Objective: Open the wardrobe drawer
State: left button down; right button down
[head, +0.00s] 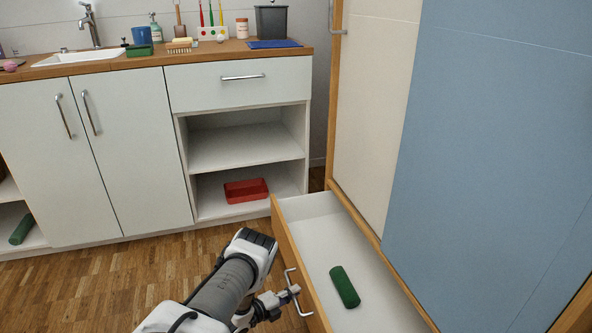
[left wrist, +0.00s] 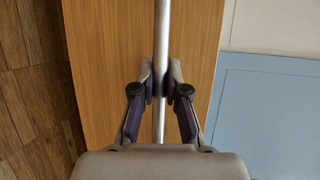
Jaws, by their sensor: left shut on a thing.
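The wardrobe (head: 470,130) stands at the right, with a cream door and a blue door. Its low drawer (head: 315,210) is pulled out, with a wooden front and a white inside. A dark green roll (head: 344,287) lies in the drawer. My left gripper (head: 291,291) is at the metal bar handle (head: 299,308) on the drawer front. In the left wrist view the two fingers (left wrist: 160,88) are closed on the handle bar (left wrist: 161,45) from both sides, with the wooden front (left wrist: 100,60) behind. My right gripper is in neither view.
A white cabinet (head: 130,150) with a sink (head: 78,57) and small items on its top stands at the back. A red tray (head: 246,190) sits on its low open shelf. Bare wood floor (head: 60,290) lies left of my arm.

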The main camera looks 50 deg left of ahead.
pick_arm(q)
jog(key=c, duration=1.2)
grip_release()
jog(key=s, duration=0.4)
jog(key=s+r, duration=0.1)
jog(key=s, duration=0.3)
jog(key=s+r, duration=0.1)
jog(key=s, duration=0.2)
jog(key=shift+s, duration=0.4)
